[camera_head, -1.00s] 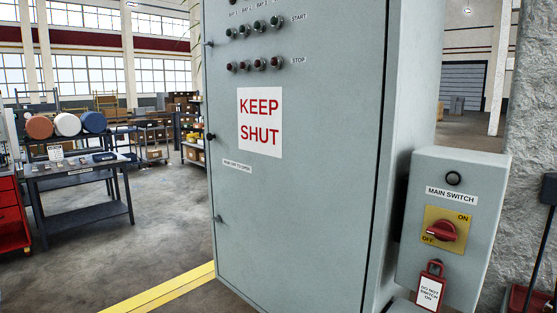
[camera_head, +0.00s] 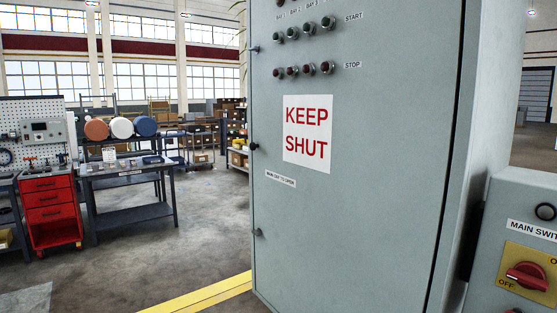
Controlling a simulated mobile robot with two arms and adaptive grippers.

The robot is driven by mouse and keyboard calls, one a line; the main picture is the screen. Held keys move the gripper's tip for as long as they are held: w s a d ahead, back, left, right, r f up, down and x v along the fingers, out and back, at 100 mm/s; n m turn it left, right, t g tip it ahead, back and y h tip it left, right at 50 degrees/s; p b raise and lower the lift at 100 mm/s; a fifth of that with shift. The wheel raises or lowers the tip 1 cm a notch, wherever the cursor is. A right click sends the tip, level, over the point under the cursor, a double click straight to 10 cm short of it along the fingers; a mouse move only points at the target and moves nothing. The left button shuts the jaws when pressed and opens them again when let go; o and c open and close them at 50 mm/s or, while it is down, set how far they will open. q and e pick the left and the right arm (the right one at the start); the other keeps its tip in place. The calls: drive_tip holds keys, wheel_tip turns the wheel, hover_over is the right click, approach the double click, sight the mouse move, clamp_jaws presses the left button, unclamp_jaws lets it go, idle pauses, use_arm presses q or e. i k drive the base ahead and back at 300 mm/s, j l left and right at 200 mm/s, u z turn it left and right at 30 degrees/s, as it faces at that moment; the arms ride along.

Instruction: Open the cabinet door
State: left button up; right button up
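The grey cabinet door (camera_head: 360,215) fills the middle of the head view and looks shut. It bears a white sign (camera_head: 307,134) with red letters, "KEEP SHUT". A small label (camera_head: 280,179) below it seems to read "MAIN OFF TO OPEN". A black knob (camera_head: 254,146) sits at the door's left edge, with small fittings above and below it. Rows of start and stop buttons are near the top. The main switch box (camera_head: 510,240) is at the right, partly cut off, with a red rotary handle (camera_head: 527,276) on a yellow plate. Neither gripper is in view.
A red drawer cart (camera_head: 50,212) and a dark workbench (camera_head: 125,172) with coloured drums stand at the left. Shelves with boxes are behind. A yellow floor line (camera_head: 205,295) runs up to the cabinet's base. The floor left of the cabinet is open.

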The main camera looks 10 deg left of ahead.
sight(352, 159)
drive_tip(key=i+l+u, duration=0.5)
drive_tip(key=i+l, duration=0.45)
